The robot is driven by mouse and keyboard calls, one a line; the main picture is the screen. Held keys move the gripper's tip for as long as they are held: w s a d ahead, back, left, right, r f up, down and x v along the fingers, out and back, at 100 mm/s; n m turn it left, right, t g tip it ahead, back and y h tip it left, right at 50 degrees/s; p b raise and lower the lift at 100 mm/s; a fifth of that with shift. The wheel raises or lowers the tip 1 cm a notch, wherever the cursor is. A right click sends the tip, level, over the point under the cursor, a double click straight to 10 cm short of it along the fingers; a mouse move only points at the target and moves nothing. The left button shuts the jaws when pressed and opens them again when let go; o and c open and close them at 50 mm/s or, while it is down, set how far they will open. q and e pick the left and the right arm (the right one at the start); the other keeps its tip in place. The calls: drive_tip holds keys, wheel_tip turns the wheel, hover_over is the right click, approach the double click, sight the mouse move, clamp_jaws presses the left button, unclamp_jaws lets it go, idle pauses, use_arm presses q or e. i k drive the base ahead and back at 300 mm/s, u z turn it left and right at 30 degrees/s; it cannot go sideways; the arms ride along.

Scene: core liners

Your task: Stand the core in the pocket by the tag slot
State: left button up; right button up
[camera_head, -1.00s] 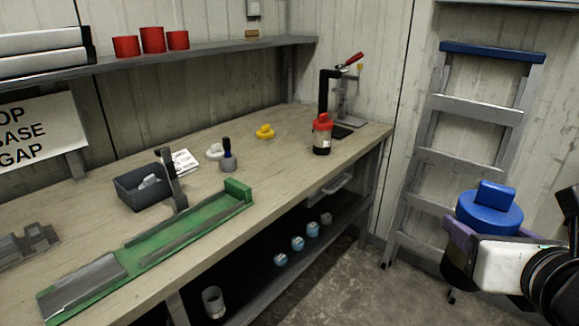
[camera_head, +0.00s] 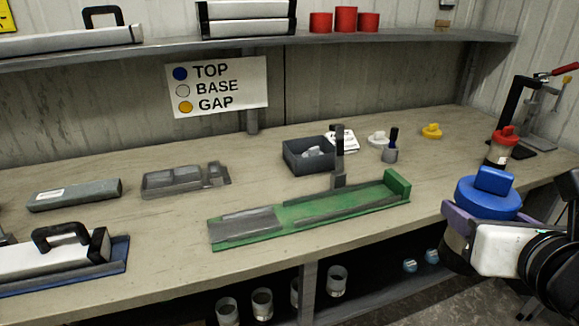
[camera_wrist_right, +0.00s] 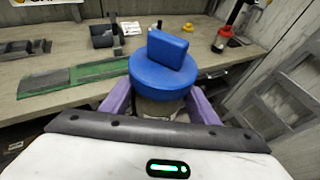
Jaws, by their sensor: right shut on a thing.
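The core has a wide blue cap with a raised blue block (camera_head: 488,198); it also shows in the right wrist view (camera_wrist_right: 163,72). My right gripper (camera_head: 484,222) is shut on it, with purple fingers on either side below the cap. The core is held roughly upright, in front of the bench's right part, and its lower body is mostly hidden. A grey fixture with recesses (camera_head: 185,180) lies on the bench at left. A green tray (camera_head: 310,222) with grey inserts lies at the middle front. I cannot tell which recess is the pocket by the tag slot. My left gripper is out of view.
A dark bin (camera_head: 308,155), a grey holder (camera_head: 390,153) and a red-capped bottle (camera_head: 502,148) stand on the wooden bench. A dark post (camera_head: 339,160) rises behind the green tray. A white case with a black handle (camera_head: 55,258) lies at front left. A shelf overhangs the back.

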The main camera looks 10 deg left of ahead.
sight(187, 178)
drive_tip(key=u, duration=1)
drive_tip(key=i, duration=1)
